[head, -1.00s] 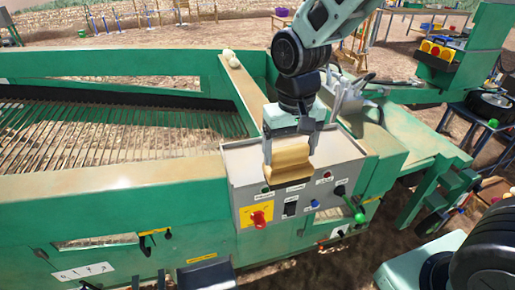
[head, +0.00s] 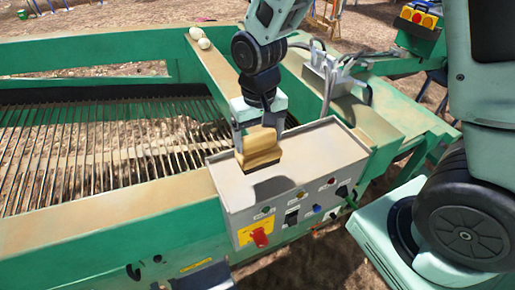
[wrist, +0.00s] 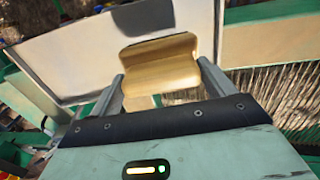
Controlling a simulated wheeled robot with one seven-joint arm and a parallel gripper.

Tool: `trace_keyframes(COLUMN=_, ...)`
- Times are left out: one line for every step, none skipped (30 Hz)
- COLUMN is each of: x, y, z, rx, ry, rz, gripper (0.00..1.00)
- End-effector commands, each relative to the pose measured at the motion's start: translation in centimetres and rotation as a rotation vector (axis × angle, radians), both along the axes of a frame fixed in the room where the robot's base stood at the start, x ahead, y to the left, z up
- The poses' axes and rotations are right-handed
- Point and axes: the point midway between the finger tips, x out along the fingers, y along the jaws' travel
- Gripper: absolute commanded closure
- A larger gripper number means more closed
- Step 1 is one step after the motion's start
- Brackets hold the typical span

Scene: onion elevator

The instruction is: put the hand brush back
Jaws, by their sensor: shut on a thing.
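The hand brush has a tan wooden block (head: 258,147) with a dark lower edge. My gripper (head: 259,135) is shut on it, one finger at each end. In the head view the brush is over the left part of the grey control box top (head: 300,152), its dark edge close to that surface. I cannot tell whether it touches. In the wrist view the wooden block (wrist: 160,65) sits between the two fingers (wrist: 160,85), with the pale box top (wrist: 80,60) behind it. The bristles are mostly hidden.
The box front carries a red switch (head: 259,237) and several knobs. The rod conveyor (head: 100,150) is at left. A metal bracket with hoses (head: 335,70) stands behind the box.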

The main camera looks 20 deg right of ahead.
Motion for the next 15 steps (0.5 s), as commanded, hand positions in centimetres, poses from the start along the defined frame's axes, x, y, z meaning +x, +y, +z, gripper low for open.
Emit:
trace_keyframes(x=0.0, y=0.0, z=-0.3, rx=-0.001, ry=0.001, rz=0.000, gripper=0.40)
trace_keyframes(x=0.0, y=0.0, z=-0.5, rx=0.000, ry=0.001, rz=0.000, gripper=0.40)
trace_keyframes(x=0.0, y=0.0, z=-0.8, rx=-0.001, ry=0.002, rz=0.000, gripper=0.40)
trace_keyframes(x=0.0, y=0.0, z=-1.0, rx=-0.001, ry=0.002, rz=-0.001, gripper=0.40)
trace_keyframes(x=0.0, y=0.0, z=-1.3, rx=-0.001, ry=0.002, rz=-0.001, gripper=0.40)
trace_keyframes(x=-0.1, y=0.0, z=-1.8, rx=-0.001, ry=0.004, rz=-0.001, gripper=0.40)
trace_keyframes(x=-0.1, y=0.0, z=-2.2, rx=-0.001, ry=0.004, rz=-0.001, gripper=0.40)
trace_keyframes(x=-0.1, y=0.0, z=-2.6, rx=-0.002, ry=0.005, rz=-0.001, gripper=0.40)
trace_keyframes(x=-0.1, y=0.0, z=-3.1, rx=-0.001, ry=0.004, rz=-0.001, gripper=0.40)
trace_keyframes(x=-0.1, y=0.0, z=-3.5, rx=-0.001, ry=0.004, rz=-0.001, gripper=0.40)
trace_keyframes(x=0.0, y=0.0, z=-3.8, rx=-0.001, ry=0.003, rz=-0.001, gripper=0.40)
trace_keyframes(x=0.0, y=0.0, z=-4.2, rx=-0.001, ry=0.003, rz=-0.001, gripper=0.40)
trace_keyframes(x=0.0, y=0.0, z=-4.5, rx=-0.001, ry=0.001, rz=-0.001, gripper=0.40)
trace_keyframes(x=0.0, y=0.0, z=-4.6, rx=0.000, ry=0.000, rz=-0.001, gripper=0.40)
trace_keyframes(x=0.0, y=0.0, z=-4.8, rx=0.000, ry=0.000, rz=-0.001, gripper=0.40)
